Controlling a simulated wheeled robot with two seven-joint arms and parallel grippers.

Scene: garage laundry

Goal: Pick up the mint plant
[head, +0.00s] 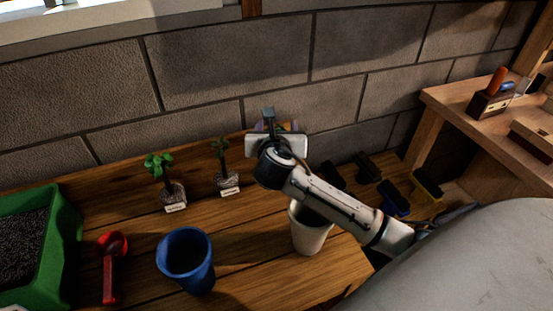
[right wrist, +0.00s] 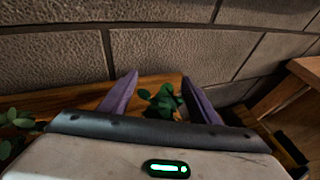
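A leafy green plant (right wrist: 163,101) shows between the two purple fingers of my right gripper (right wrist: 159,80) in the right wrist view. The fingers are apart, with a gap beside the leaves. In the head view my right gripper (head: 281,125) is near the back of the wooden bench and hides most of this plant. Its base and label are hidden, so I cannot tell if it is the mint. Two other small plants, the left one (head: 172,186) and the middle one (head: 227,175), stand in a row to the left with labels too small to read. My left gripper is out of view.
A blue pot (head: 187,263) and a white pot (head: 308,232) stand on the wooden bench (head: 130,240). A red scoop (head: 111,265) and a green soil tray (head: 65,245) are at left. Dark trays (head: 392,197) lie right of my forearm. The block wall (head: 200,85) is close behind.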

